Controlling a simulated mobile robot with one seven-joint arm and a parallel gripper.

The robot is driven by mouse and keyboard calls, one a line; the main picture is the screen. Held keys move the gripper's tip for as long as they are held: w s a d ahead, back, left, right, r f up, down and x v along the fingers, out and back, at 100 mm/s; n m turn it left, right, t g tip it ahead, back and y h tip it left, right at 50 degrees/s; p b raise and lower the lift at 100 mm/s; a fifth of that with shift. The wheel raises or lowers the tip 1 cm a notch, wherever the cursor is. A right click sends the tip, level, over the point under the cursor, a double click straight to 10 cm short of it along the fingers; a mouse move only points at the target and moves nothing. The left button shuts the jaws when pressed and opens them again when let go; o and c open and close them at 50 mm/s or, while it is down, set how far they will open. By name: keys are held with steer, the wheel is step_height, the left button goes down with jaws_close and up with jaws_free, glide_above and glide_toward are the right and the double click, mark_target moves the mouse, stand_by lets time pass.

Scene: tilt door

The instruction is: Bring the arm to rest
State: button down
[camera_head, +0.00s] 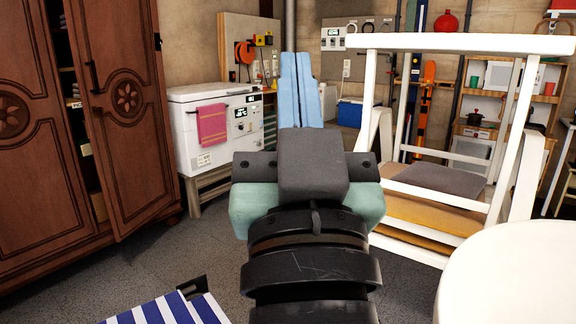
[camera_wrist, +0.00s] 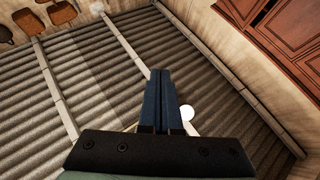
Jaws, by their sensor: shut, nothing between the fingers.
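My gripper (camera_head: 304,88) is raised in front of the head camera, its blue fingers close together and pointing up. In the wrist view its dark blue fingers (camera_wrist: 167,100) lie side by side, shut with nothing between them. The wrist camera looks up at a corrugated ceiling (camera_wrist: 110,75) with pale beams. My gripper touches nothing that I can see. Its wrist hides part of the floor and the back of the room.
A brown wooden cabinet (camera_head: 78,120) with one door ajar stands at left. A white chest (camera_head: 215,130) with a pink towel (camera_head: 212,124) is behind. A white swing seat (camera_head: 440,200) and round white table (camera_head: 515,275) stand at right. A blue-striped item (camera_head: 165,310) is low in front.

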steer(key=s+r+t, duration=0.2)
steer(key=s+r, duration=0.4)
steer(key=r, duration=0.1)
step_height(320, 180, up, 37)
steer(key=p, duration=3.8)
steer(key=shift+w+a+f+h, duration=0.15)
steer(key=shift+w+a+h, duration=0.2)
steer(key=shift+w+h, duration=0.1)
